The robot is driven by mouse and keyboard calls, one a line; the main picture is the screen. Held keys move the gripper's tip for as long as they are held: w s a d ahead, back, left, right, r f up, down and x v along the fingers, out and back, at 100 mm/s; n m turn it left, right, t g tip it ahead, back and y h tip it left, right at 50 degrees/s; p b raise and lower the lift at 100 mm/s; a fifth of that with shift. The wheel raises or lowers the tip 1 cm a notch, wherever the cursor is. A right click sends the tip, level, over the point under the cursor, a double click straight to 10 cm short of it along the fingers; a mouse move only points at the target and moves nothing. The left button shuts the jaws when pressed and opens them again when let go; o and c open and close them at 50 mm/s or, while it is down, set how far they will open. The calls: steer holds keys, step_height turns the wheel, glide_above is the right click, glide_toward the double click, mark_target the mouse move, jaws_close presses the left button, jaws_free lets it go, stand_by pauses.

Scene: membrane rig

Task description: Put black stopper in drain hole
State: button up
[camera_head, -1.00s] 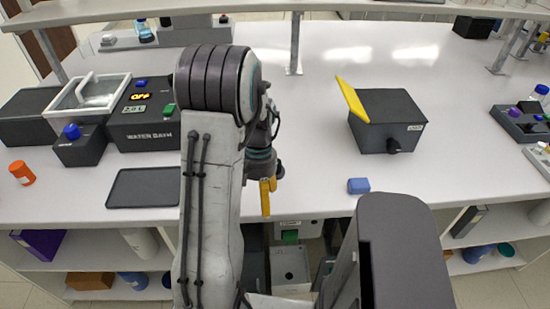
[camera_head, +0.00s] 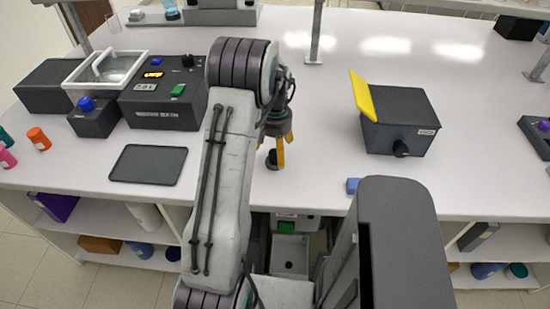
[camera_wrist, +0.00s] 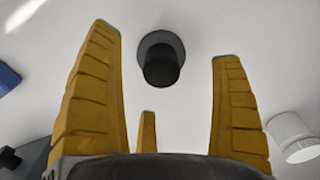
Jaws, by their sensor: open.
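The black stopper (camera_head: 272,159) stands on the white bench near its front edge. In the wrist view it is a dark cylinder (camera_wrist: 161,66) with a wider round grey part at its far end. My gripper (camera_wrist: 166,45) is open, with its yellow fingers to either side of the stopper in the picture and a shorter finger below. No finger visibly touches it. In the head view my gripper (camera_head: 278,152) points down at the stopper, partly hidden by my arm. I cannot tell for sure where the drain hole is; a white box (camera_head: 290,252) below the bench has a dark round spot.
A grey box (camera_head: 400,120) with a yellow flap and a blue block (camera_head: 353,186) are at right. A water bath (camera_head: 165,105), a white basin (camera_head: 104,68) and a dark mat (camera_head: 148,165) are at left. A white cylinder (camera_wrist: 292,138) shows in the wrist view.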

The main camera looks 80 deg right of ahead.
mark_target(275, 153)
steer(key=shift+f+p, duration=0.5)
steer(key=shift+f, duration=1.75)
steer(key=shift+c, duration=0.3)
steer(key=c, duration=1.3)
steer(key=shift+o, duration=0.2)
steer(key=shift+r, duration=0.1)
